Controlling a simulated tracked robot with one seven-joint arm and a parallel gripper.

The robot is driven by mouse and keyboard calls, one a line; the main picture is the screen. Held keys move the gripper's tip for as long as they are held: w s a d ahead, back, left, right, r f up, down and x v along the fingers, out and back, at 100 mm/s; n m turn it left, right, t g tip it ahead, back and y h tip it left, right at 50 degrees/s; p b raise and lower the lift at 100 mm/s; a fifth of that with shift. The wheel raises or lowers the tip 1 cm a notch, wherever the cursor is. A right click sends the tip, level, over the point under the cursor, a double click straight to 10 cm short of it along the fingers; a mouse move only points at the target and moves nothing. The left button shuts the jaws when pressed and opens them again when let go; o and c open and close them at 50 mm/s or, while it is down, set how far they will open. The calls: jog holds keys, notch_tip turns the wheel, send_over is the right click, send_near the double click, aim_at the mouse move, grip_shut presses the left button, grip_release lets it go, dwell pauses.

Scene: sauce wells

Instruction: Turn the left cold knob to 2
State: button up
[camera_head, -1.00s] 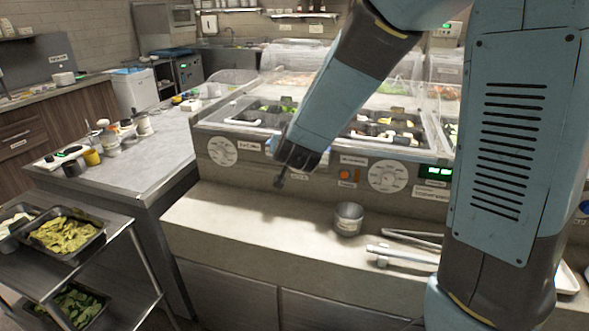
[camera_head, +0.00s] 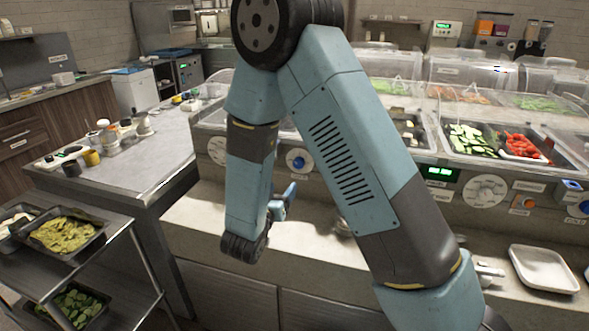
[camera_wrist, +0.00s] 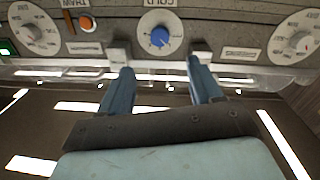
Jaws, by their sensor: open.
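The left cold knob (camera_head: 297,160) is blue on a white round dial, set in the front panel of the sauce counter. It also shows in the wrist view (camera_wrist: 160,37), where the picture is upside down and the label COLD is next to it. The number it points to is too small to read. My gripper (camera_head: 284,199) is in front of the panel, to the lower left of the knob in the head view. In the wrist view my gripper (camera_wrist: 160,66) is open and empty, its two fingertips apart, below the knob in the picture and not around it.
White dials (camera_wrist: 44,33) and (camera_wrist: 297,34) flank the knob in the wrist view, with an orange switch (camera_wrist: 86,22). A second blue knob (camera_head: 585,208) is at the far right. A white tray (camera_head: 543,268) lies on the ledge. My arm hides part of the counter.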

aim_at(297, 165)
jog(key=x, duration=1.3)
jog(key=shift+w+d, duration=0.1)
jog(key=c, duration=1)
